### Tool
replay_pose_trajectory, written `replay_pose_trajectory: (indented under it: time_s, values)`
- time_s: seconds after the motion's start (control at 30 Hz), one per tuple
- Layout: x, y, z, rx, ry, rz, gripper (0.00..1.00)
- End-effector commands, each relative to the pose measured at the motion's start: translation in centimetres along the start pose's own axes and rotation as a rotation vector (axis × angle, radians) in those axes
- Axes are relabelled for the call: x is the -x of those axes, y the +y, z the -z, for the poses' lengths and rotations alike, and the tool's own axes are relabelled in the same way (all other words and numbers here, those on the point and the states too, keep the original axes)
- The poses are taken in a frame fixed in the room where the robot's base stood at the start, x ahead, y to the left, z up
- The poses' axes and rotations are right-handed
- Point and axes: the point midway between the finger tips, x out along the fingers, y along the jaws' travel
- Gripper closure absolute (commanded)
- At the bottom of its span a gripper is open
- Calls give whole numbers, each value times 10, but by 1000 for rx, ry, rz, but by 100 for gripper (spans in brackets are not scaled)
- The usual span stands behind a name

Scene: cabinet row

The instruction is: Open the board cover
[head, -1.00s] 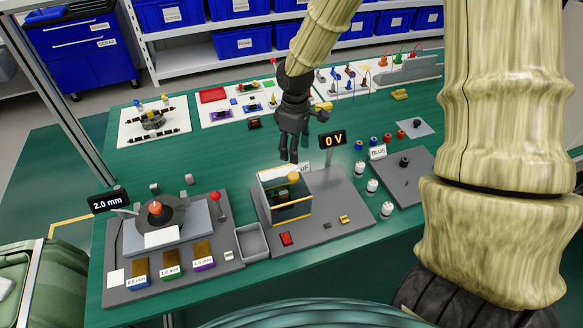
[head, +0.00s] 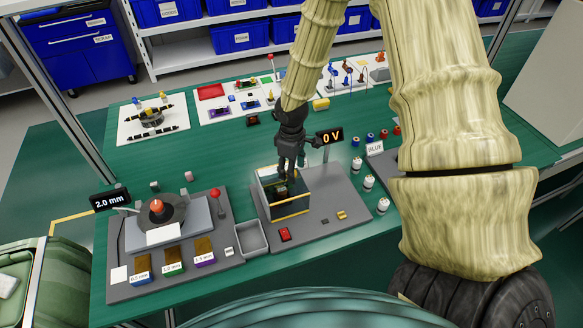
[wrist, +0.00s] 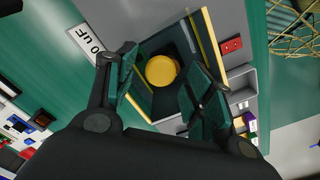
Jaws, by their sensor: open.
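The board cover (head: 286,206) is a clear, dark-tinted box with yellow edges, closed on a grey board plate (head: 342,208) in the head view. Its round yellow knob (wrist: 162,71) shows in the wrist view between my fingers. My gripper (head: 286,172) is open, pointing down over the cover's top, and hides the knob in the head view. In the wrist view my gripper (wrist: 165,90) has one finger on each side of the knob, with gaps visible. I cannot tell whether the fingertips touch the cover's top.
A red switch (head: 285,234) sits in front of the cover. A grey tray (head: 251,238) and the 2.0 mm station (head: 165,228) lie left. White-topped parts (head: 363,186) stand right.

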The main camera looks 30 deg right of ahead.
Motion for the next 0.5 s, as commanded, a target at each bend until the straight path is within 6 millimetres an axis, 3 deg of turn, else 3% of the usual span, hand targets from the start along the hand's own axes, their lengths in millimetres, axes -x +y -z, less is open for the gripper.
replay_pose_trajectory:
  time_s: [0.5]
  values:
    - [-11,0,0,1,0,0,47]
